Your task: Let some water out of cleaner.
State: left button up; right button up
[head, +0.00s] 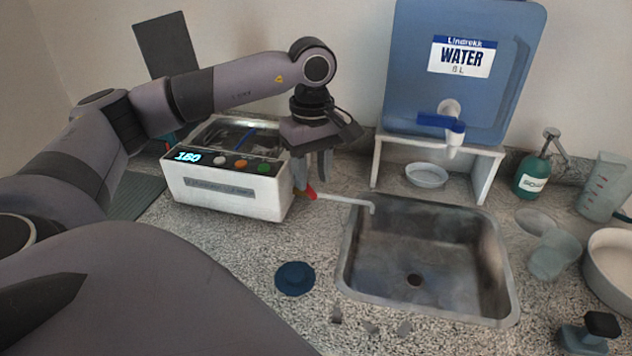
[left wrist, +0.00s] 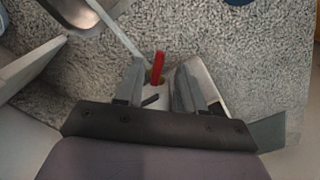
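My left gripper (head: 312,180) points down at the valve. Its fingers are apart, one on each side of the lever, with visible gaps. My right gripper is not in view.
The metal sink (head: 425,225) is empty. A blue water tank (head: 400,80) stands on a white stand (head: 487,175) behind it, with a small bowl (head: 426,174) below. A soap bottle (head: 533,175) and cups are at right. A dark blue round stopper (head: 294,278) lies in front.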

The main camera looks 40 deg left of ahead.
aim_at(312, 193)
pick_arm(q)
jog(key=shift+f, duration=1.55)
grip_shut()
jog(key=shift+m, duration=0.3)
jog(key=shift+s+a+f+m+b, duration=0.1)
jog(key=shift+s+m+b, duration=0.2)
jog(key=shift+m, duration=0.3)
jog(key=shift+s+a+m+b, duration=0.1)
jog(key=shift+s+m+b, duration=0.15)
jog(key=shift+m, duration=0.35)
jog(key=shift+s+a+m+b, duration=0.3)
jog(key=shift+m+b, duration=0.1)
jog(key=shift+m, duration=0.65)
jog(key=shift+s+a+m+b, duration=0.15)
jog(key=shift+a+m+b, duration=0.2)
jog(key=shift+m, duration=0.7)
jog(key=shift+d, duration=0.1)
